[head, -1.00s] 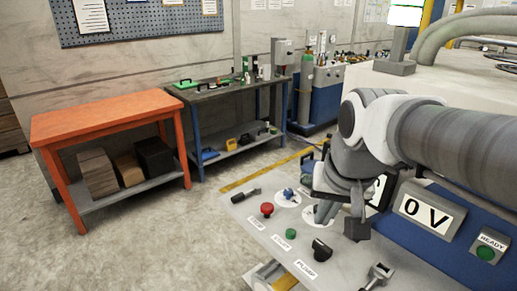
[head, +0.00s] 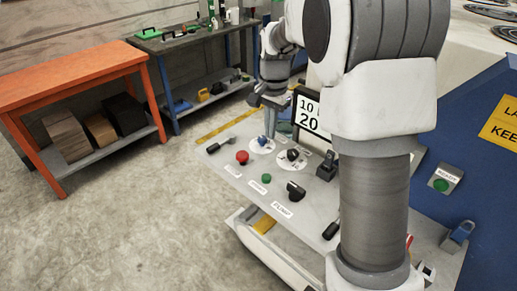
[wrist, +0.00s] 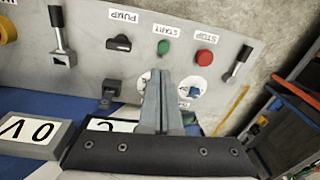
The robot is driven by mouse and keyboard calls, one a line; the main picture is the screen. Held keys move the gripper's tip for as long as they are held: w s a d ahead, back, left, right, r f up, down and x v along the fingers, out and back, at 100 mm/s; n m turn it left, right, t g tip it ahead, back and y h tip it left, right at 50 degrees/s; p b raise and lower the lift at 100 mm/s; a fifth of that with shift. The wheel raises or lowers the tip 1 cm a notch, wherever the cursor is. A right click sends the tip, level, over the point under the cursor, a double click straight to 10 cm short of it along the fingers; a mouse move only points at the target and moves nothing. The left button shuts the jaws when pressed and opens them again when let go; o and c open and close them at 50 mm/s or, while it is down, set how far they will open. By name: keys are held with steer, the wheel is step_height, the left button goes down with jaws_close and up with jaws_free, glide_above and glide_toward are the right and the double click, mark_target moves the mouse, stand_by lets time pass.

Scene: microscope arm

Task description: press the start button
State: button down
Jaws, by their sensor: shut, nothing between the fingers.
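The start button is a small green button (head: 266,178) on the sloping grey panel (head: 232,163), between the red stop button (head: 242,157) and the black pump knob (head: 295,190). In the wrist view the green button (wrist: 163,47) sits beside its START label, just beyond my fingertips. My gripper (head: 270,130) is above the back part of the panel, near the dial with the blue knob (head: 261,141). In the wrist view my gripper (wrist: 165,80) is shut and empty, its fingers together and apart from the green button. The fingers partly hide the dials.
A dial with a black knob (head: 292,156) and a dark switch (head: 327,165) are close to the gripper. A black lever (head: 218,146) is at the panel's left end. A display (head: 307,112) stands behind. A green READY lamp (head: 441,185) is at right.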

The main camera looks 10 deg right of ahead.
mark_target(266, 176)
steer(key=shift+m+g, duration=0.4)
steer(key=shift+m, duration=0.3)
steer(key=w+f, duration=0.1)
steer(key=f, duration=0.1)
steer(key=w+f, duration=0.2)
step_height(266, 176, down, 14)
steer(key=shift+r+p, duration=0.1)
steer(key=shift+p, duration=0.4)
